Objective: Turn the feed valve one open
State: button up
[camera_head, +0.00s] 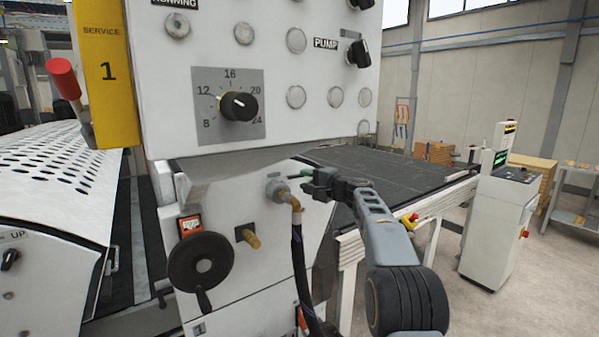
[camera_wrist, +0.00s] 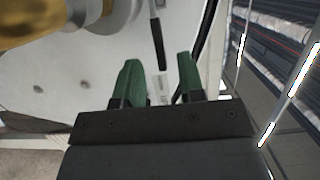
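The feed valve (camera_head: 275,188) is a grey round fitting on the white machine front, with a brass elbow (camera_head: 289,200) and a dark hose below it. In the wrist view the pale valve body (camera_wrist: 118,22) is at the top, with brass at the upper left. A thin dark lever (camera_wrist: 157,45) shows beside it, in line with the gap between my fingers. My gripper (camera_head: 306,178) is just right of the valve. In the wrist view its green fingers (camera_wrist: 159,72) are apart, with nothing clamped. I cannot tell whether the lever tip is between them.
A handwheel (camera_head: 200,262) and a brass stub (camera_head: 249,239) are on the panel to the left and below. The control box with a dial (camera_head: 238,105) overhangs above. A dark conveyor (camera_head: 400,172) lies behind my arm. A white console (camera_head: 498,220) stands at right.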

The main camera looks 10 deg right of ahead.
aim_at(295, 176)
jog(key=shift+p+x, duration=0.65)
jog(key=shift+x, duration=0.85)
grip_shut()
